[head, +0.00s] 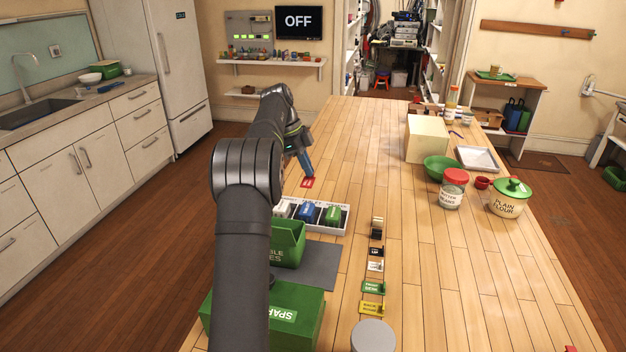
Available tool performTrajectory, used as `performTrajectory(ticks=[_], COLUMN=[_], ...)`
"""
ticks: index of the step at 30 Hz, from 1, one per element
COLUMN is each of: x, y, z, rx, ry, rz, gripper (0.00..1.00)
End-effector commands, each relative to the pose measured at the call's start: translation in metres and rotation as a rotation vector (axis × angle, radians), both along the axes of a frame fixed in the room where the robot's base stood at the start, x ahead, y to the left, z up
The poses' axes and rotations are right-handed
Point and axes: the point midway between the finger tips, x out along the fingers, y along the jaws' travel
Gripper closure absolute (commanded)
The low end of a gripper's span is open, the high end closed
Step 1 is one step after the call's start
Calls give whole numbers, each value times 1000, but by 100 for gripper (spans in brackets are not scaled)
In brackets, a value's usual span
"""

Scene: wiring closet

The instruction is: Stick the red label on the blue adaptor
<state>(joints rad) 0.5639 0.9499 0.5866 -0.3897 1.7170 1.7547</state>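A red label (307,183) with small white marks is at the table's left side, just below the tip of my gripper (306,173). I cannot tell whether the label touches the fingertips or lies on the wood apart from them. My gripper points down and shows a blue finger from the side; its opening is hidden. The blue adaptor (307,210) sits in the middle of a white tray (344,219), nearer than the red label. A green adaptor (333,214) is to its right and a whitish one (282,208) to its left, partly behind my arm.
A green open bin (289,240) and a green box (297,318) stand nearer, partly behind my arm. Black, white, green (373,287) and yellow labels form a column. A jar (453,190), pot (510,199) and bowl stand right. The middle of the table is clear.

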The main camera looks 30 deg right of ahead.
Motion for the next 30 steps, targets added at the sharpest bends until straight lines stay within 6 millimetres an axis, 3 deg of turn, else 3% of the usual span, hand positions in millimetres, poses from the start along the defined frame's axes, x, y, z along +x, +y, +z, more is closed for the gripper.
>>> performTrajectory(ticks=[17,30], x=[7,7], y=[0,0], z=[2,-42], rx=[3,3], ry=[-1,0], rz=[0,0], gripper=[100,100])
